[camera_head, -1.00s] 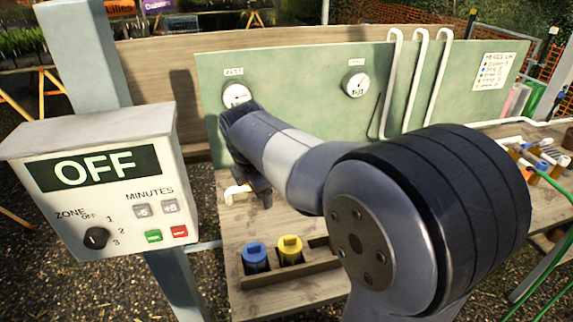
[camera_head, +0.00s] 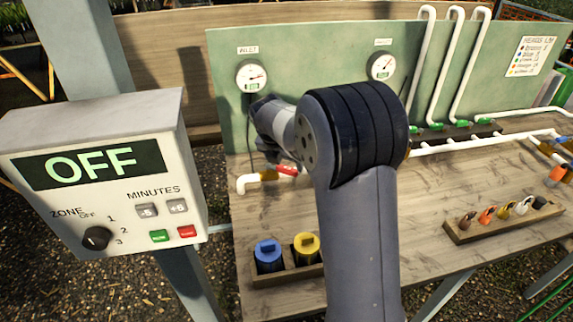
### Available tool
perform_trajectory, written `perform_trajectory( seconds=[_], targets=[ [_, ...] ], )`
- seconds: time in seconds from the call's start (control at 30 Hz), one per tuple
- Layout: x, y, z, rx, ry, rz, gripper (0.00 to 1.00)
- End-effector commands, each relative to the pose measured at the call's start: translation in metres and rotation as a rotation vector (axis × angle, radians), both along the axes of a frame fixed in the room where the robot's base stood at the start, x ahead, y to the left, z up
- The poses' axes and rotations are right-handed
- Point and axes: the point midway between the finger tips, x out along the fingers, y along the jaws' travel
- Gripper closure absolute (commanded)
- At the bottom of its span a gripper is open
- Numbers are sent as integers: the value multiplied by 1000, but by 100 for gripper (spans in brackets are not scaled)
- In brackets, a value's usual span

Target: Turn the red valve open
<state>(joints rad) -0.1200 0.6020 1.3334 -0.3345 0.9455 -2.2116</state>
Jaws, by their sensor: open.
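The red valve (camera_head: 287,170) is a small red handle on the white pipe along the bench, next to a yellow fitting (camera_head: 268,175). My gripper (camera_head: 268,152) is at the far end of my arm, just above and behind the red handle. It is small, dark and partly hidden by the arm. It is open, and I see nothing held in it. I cannot tell whether it touches the handle.
A grey control box (camera_head: 100,180) reading OFF stands at the left. Blue (camera_head: 268,256) and yellow (camera_head: 306,250) capped items sit in a wooden holder in front. A green panel (camera_head: 320,60) with two gauges stands behind. A rack (camera_head: 500,222) of small coloured parts is at the right.

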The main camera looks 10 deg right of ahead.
Motion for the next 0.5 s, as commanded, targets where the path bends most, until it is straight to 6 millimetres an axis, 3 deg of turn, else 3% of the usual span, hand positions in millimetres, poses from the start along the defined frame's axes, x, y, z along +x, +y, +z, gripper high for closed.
perform_trajectory(
  seconds=[0.2, 0.5],
  targets=[
    [7, -6, -23, -1, 1, 0, 29],
    [9, -7, -28, 0, -2, -1, 29]
  ],
)
